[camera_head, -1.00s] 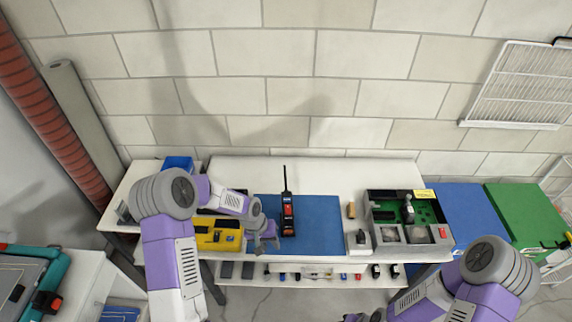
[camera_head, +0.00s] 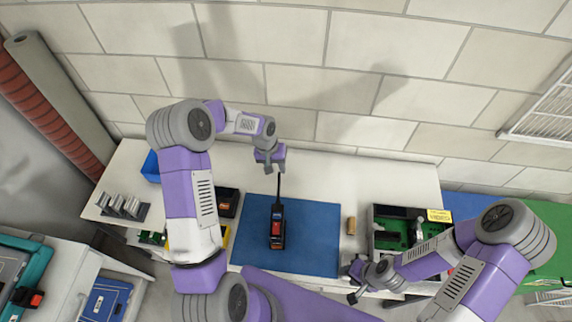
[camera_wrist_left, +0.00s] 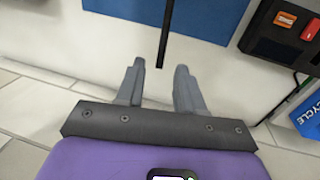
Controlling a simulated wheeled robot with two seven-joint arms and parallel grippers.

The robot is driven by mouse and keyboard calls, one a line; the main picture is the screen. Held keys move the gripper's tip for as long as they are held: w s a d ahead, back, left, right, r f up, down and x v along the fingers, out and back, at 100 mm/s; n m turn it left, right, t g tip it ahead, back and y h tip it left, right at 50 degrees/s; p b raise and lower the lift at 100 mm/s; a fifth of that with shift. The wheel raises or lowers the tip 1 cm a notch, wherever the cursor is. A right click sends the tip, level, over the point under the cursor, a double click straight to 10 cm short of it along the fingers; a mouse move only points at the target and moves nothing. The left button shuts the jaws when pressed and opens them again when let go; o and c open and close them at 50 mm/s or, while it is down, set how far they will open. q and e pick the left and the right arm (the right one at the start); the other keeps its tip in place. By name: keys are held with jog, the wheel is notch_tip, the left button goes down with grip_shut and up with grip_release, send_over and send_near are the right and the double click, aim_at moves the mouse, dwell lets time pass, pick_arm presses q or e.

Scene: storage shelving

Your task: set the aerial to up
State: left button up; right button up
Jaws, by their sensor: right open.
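The black and orange handheld radio (camera_head: 277,228) lies on the blue mat (camera_head: 318,240). Its thin black aerial (camera_head: 279,187) extends from its far end toward the wall. My left gripper (camera_head: 270,166) is open and empty at the aerial's far end. In the left wrist view the aerial (camera_wrist_left: 165,38) comes down from the top. Its tip appears between the spread fingertips of my left gripper (camera_wrist_left: 160,68); whether it is at their depth I cannot tell. The radio's body is outside that view. My right gripper (camera_head: 356,284) is open near the mat's front right corner.
A black device with orange and red parts (camera_head: 228,201) sits left of the mat; it also shows in the left wrist view (camera_wrist_left: 285,35). A blue bin (camera_head: 151,167) stands at back left. A grey case with green boards (camera_head: 392,232) and a small tan block (camera_head: 351,225) are right.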

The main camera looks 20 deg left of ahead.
aim_at(279, 178)
pick_arm(q)
jog(key=shift+s+d+f, duration=0.1)
jog(key=shift+d+f, duration=0.1)
jog(key=shift+f, duration=0.95)
jog(key=shift+s+d+f, duration=0.1)
jog(key=shift+d+f, duration=0.1)
jog(key=shift+f, duration=0.95)
jog(key=shift+s+d+f, duration=0.1)
jog(key=shift+d+f, duration=0.1)
jog(key=shift+f, duration=0.95)
jog(key=shift+w, duration=0.1)
grip_shut()
